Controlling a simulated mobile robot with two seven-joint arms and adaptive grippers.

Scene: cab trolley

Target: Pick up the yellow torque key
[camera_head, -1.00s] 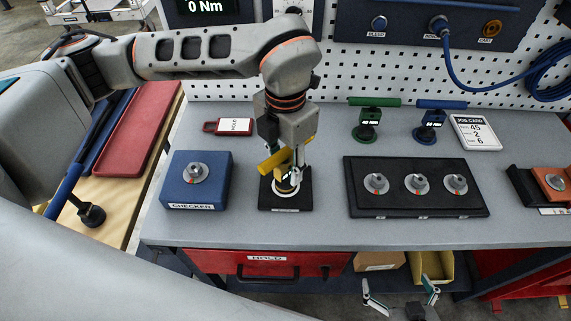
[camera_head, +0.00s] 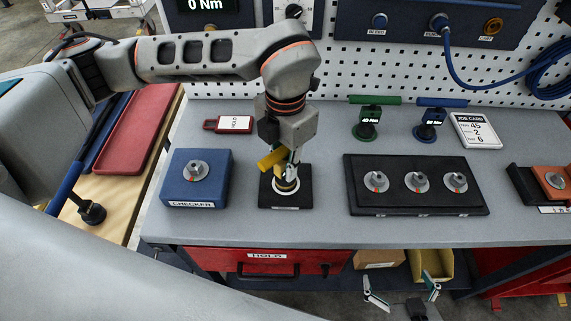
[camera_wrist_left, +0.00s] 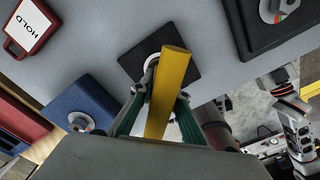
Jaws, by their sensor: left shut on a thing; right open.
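The yellow torque key (camera_head: 272,159) stands on the black square base (camera_head: 303,194) on the grey bench, with its yellow bar handle on top. In the left wrist view the yellow handle (camera_wrist_left: 168,90) runs between the two fingers. My left gripper (camera_head: 291,170) is shut on the key from above. The fingers hide part of the key's body, and I cannot tell whether its foot has left the base. My right gripper (camera_head: 401,290) is open and empty at the bottom of the head view, in front of the bench.
Left of the base is the blue checker block (camera_head: 165,182). Right of it is a black tray (camera_head: 362,205) with three round fittings. Behind stand a green key (camera_head: 369,118), a blue key (camera_head: 431,122) and the job card (camera_head: 476,131). A red HOLD tag (camera_head: 210,125) lies at the back.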

